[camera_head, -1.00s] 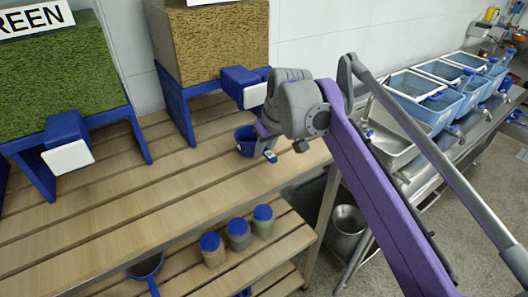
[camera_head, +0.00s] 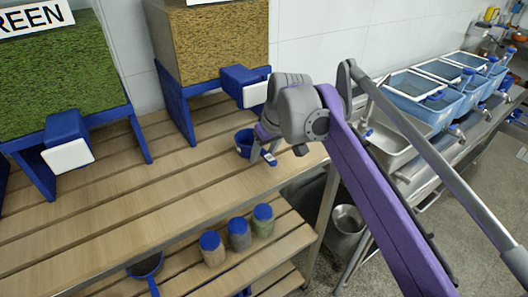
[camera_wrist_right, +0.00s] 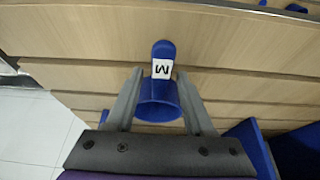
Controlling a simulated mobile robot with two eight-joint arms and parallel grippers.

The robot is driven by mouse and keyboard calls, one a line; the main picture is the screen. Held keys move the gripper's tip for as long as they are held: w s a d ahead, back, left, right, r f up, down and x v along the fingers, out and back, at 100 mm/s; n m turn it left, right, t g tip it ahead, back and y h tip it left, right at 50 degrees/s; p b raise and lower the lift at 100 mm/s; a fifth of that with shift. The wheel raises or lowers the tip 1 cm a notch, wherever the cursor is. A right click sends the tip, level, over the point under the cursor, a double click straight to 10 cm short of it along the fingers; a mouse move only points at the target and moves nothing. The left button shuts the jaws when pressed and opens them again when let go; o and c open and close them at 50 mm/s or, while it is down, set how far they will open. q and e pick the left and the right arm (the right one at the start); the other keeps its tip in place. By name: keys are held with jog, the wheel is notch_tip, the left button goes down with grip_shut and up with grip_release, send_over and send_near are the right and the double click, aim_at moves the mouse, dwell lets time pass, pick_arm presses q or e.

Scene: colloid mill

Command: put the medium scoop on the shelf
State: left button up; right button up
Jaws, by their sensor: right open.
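The medium scoop (camera_head: 242,145) is blue, with a white label marked M on its handle in the right wrist view (camera_wrist_right: 161,69). It is over the upper wooden shelf top, near its right end. My right gripper (camera_head: 258,150) is at the scoop, partly hidden by my wrist in the head view. In the right wrist view its fingers (camera_wrist_right: 160,110) are open on either side of the scoop's cup, with the handle pointing away. I cannot tell if the scoop rests fully on the boards. My left gripper is not in view.
The slatted wooden top (camera_head: 150,190) is clear at the middle and front. Two material hoppers on blue stands (camera_head: 176,105) are behind. Several blue-lidded jars (camera_head: 239,235) and another blue scoop (camera_head: 147,267) are on the lower shelf. A sink bench with blue bins (camera_head: 430,105) is right.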

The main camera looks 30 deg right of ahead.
jog(key=p+v, duration=0.1)
jog(key=v, duration=1.1)
dwell(0.7)
